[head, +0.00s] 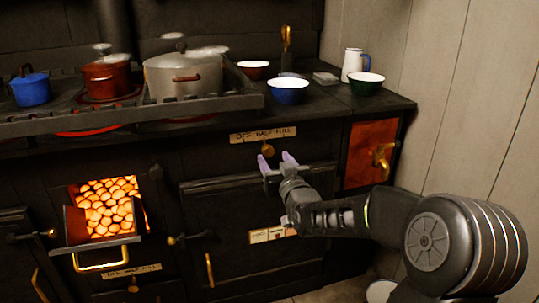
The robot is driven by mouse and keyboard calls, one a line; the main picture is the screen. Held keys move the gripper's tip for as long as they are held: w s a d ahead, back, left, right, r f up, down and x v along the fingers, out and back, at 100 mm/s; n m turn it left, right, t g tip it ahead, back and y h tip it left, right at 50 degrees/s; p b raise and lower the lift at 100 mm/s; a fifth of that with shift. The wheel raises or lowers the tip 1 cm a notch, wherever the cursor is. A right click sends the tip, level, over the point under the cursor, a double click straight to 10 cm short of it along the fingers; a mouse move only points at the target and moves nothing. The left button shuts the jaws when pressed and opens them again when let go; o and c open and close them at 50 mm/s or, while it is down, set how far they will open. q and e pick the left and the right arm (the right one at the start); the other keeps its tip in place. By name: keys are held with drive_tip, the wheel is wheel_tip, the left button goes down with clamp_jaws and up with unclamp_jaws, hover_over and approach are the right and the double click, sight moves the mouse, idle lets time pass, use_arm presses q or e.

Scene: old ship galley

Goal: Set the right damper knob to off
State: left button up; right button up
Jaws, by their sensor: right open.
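The right damper knob (267,149) is a small brass knob on the black stove front. It sits just under a pale label plate (263,134) reading OFF, HALF, FULL, roughly below the word HALF. My right gripper (277,160) is open, with its two purple-tipped fingers pointing up at the stove front just below the knob. Its fingers look empty; I cannot tell whether either one touches the knob. My left gripper is out of view.
A rail (225,182) crosses the oven door near my right gripper. A glowing coal drawer (105,213) stands open at left. A second knob (133,285) sits low under another plate. Pots, bowls and a white jug (353,63) stand on top. An orange panel (366,153) is at right.

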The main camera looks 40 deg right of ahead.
sight(269, 152)
drive_tip(key=x, duration=0.5)
drive_tip(key=shift+b, duration=0.3)
clamp_jaws()
idle(1.0)
